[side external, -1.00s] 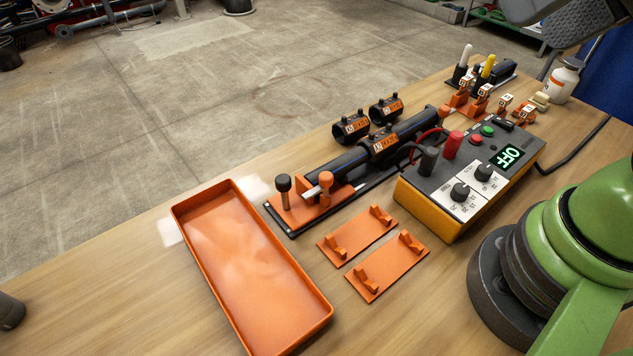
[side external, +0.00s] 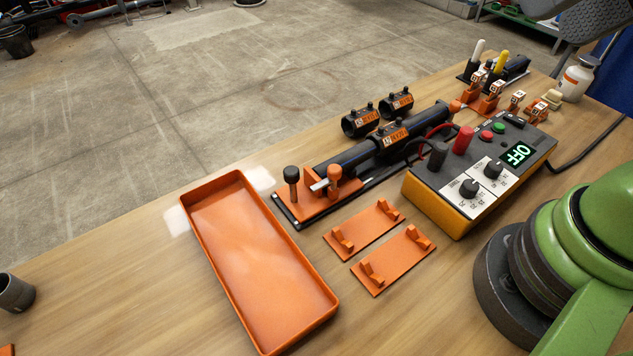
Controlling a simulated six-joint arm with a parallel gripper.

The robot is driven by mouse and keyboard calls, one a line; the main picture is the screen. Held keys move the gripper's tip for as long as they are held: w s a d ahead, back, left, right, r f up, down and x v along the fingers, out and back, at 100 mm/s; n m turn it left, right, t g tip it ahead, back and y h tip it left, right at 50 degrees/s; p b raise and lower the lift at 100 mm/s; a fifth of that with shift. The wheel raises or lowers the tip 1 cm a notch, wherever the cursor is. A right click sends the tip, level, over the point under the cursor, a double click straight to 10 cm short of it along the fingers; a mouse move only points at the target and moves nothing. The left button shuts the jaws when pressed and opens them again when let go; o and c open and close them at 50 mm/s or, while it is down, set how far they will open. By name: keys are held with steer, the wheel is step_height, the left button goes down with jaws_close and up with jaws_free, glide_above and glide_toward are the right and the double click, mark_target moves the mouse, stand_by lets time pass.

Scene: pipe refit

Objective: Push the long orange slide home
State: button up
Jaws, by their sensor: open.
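A long black pipe (side external: 358,157) lies in a black clamp bed (side external: 299,225) in the middle of the bench. At its near left end is an orange slide piece (side external: 313,204) with an upright plate against the pipe end. A black-topped knob (side external: 291,175) and an orange-topped knob (side external: 334,173) stand on it, with a pale metal bar between them. I cannot tell how far the slide is in. A black coupler (side external: 393,140) with an orange label sits around the pipe. An orange part (side external: 456,106) is at the far end. My gripper is outside the picture.
An orange tray (side external: 331,311) lies left of the clamp bed. Two orange plates with posts (side external: 366,228) (side external: 388,265) lie in front. A control box (side external: 452,212) reading OFF stands right of the pipe. Two spare couplers (side external: 360,123) (side external: 397,102) stand behind. A white bottle (side external: 577,79) stands at far right.

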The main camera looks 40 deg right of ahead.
steer(key=c, duration=0.3)
steer(key=shift+w+a+r, duration=0.1)
steer(key=shift+w+r, duration=0.05)
steer(key=shift+w, duration=0.15)
steer(key=shift+c, duration=0.5)
steer(key=n+g+h, duration=0.1)
steer(key=g+h, duration=0.1)
steer(key=g, duration=0.5)
glide_above(292, 170)
step_height(292, 170, down, 14)
step_height(292, 170, down, 10)
steer(key=shift+f, duration=0.2)
jaws_close()
